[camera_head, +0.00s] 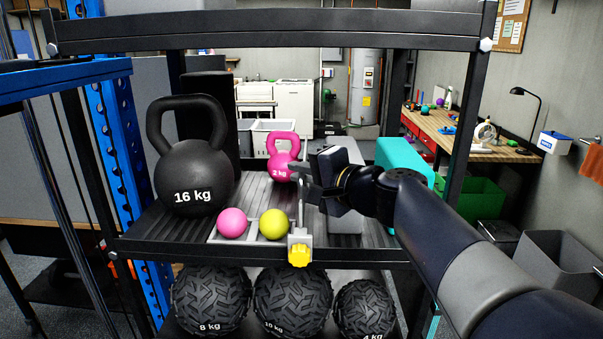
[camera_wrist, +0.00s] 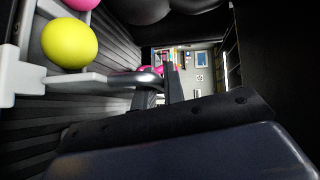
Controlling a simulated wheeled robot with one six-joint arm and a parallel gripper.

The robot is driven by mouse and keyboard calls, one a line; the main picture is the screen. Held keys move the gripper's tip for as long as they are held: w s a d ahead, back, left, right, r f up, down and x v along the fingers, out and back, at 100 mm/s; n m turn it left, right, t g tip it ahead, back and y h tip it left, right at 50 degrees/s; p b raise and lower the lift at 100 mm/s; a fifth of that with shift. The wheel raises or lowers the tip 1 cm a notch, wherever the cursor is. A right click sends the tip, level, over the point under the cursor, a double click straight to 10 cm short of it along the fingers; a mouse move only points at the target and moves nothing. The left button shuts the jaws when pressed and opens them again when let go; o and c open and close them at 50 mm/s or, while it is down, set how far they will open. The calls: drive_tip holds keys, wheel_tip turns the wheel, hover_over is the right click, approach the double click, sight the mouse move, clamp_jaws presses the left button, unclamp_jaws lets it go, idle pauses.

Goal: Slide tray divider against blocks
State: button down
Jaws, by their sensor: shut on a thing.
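The tray divider (camera_head: 300,240) is a light grey piece with a yellow knob (camera_head: 299,255) at the shelf's front edge. It also shows in the wrist view (camera_wrist: 75,82), running beside the yellow ball. My gripper (camera_head: 308,183) is shut on the divider, above its front part; in the wrist view its fingers (camera_wrist: 155,82) are at the divider's far end. A grey block (camera_head: 343,200) stands just right of my gripper, partly hidden by it. A teal block (camera_head: 405,160) stands further right, partly behind my arm. Whether the divider touches the grey block cannot be told.
A pink ball (camera_head: 233,222) and a yellow ball (camera_head: 273,224) lie left of the divider. A black 16 kg kettlebell (camera_head: 195,175) and pink 2 kg kettlebell (camera_head: 283,160) stand behind. Black textured balls (camera_head: 292,300) fill the lower shelf. A rack crossbar (camera_head: 270,32) spans above.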

drive_tip(key=d+b, duration=0.1)
drive_tip(key=d, duration=0.2)
drive_tip(key=shift+s+d+b, duration=0.1)
drive_tip(key=shift+d+b, duration=0.25)
drive_tip(key=c, duration=1.8)
unclamp_jaws()
drive_tip(key=shift+o, duration=0.2)
drive_tip(key=b+v, duration=0.2)
drive_tip(key=v, duration=0.8)
drive_tip(key=shift+s+d+b, duration=0.3)
drive_tip(key=shift+c, duration=0.2)
